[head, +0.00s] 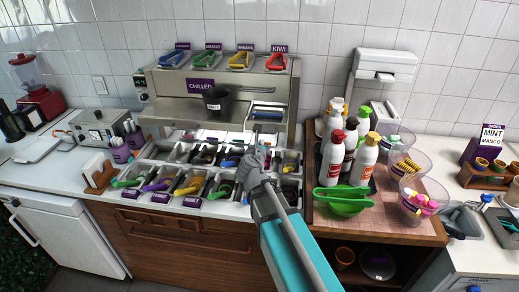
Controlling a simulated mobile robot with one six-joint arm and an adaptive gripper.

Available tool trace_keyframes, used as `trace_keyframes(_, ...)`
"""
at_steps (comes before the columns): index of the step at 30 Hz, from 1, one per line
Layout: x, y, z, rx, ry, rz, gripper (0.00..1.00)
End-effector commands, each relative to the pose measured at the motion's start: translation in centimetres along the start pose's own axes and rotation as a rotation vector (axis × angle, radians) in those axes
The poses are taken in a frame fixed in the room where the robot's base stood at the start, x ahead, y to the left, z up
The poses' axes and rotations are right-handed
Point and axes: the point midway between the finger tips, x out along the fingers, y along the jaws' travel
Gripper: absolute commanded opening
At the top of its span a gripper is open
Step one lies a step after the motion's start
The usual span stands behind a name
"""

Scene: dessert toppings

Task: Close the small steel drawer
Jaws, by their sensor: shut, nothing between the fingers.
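The small steel drawer (267,113) appears as a narrow metal piece at the right of the steel chilled unit (175,88). It seems to stick out from the unit's front, but how far I cannot tell. My gripper (257,145) is shut and empty. It is in front of and below the drawer, over the right part of the topping pans (187,207). Whether its tips touch the drawer I cannot tell. My wrist and arm hide some pans and part of the counter there.
To the right, sauce bottles (363,158), a green bowl (342,199) and clear tubs (421,198) crowd a wooden board. The toppings counter's lower front is clear.

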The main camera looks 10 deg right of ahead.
Motion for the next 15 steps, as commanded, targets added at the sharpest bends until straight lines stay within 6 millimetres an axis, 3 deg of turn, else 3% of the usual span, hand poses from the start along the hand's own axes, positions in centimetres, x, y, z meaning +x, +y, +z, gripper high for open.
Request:
trace_keyframes(9, 5.0, 0.0, -0.1, 0.001, 0.000, -0.002, 0.00)
trace_keyframes(15, 7.0, 0.0, 0.0, -0.001, -0.001, -0.001, 0.00)
